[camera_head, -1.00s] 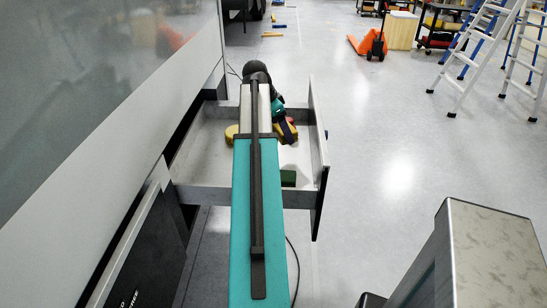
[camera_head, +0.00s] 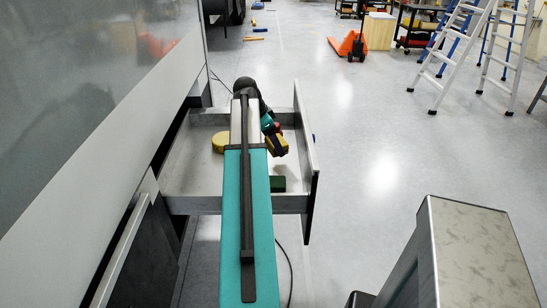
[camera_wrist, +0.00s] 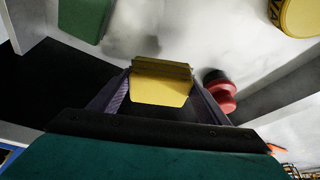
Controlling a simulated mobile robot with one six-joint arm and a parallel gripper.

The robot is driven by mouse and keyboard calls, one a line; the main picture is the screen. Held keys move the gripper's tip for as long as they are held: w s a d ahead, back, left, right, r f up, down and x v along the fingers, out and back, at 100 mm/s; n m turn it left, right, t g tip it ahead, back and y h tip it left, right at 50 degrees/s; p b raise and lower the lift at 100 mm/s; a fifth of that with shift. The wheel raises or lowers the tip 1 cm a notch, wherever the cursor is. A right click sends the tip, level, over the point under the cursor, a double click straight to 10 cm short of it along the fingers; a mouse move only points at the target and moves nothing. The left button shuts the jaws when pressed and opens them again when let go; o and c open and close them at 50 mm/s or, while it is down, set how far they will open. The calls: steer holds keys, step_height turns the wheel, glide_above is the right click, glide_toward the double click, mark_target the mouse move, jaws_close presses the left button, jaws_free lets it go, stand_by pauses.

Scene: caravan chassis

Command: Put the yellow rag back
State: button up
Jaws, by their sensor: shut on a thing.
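My gripper (camera_head: 277,147) is over the inside of an open grey drawer (camera_head: 188,207), near its right wall. In the wrist view my gripper (camera_wrist: 160,90) is shut on the yellow rag (camera_wrist: 161,90), a flat yellow piece with a darker olive edge. The rag also shows as a small yellow patch at my gripper in the head view (camera_head: 281,147). Its height above the drawer floor is hard to tell.
In the drawer are a round yellow thing (camera_head: 218,142) at the left, also top right in the wrist view (camera_wrist: 300,15), and a green block (camera_head: 277,184) near the front. A red and black thing (camera_wrist: 220,93) is close to my gripper. Open floor lies right.

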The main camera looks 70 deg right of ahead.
steer(key=shift+f, duration=1.4)
steer(key=shift+f+p, duration=0.7)
steer(key=shift+f, duration=1.2)
steer(key=shift+f, duration=0.1)
steer(key=o, duration=0.9)
steer(key=shift+o, duration=0.2)
steer(key=b+v, duration=0.2)
steer(key=v, duration=1)
steer(key=shift+s, duration=0.1)
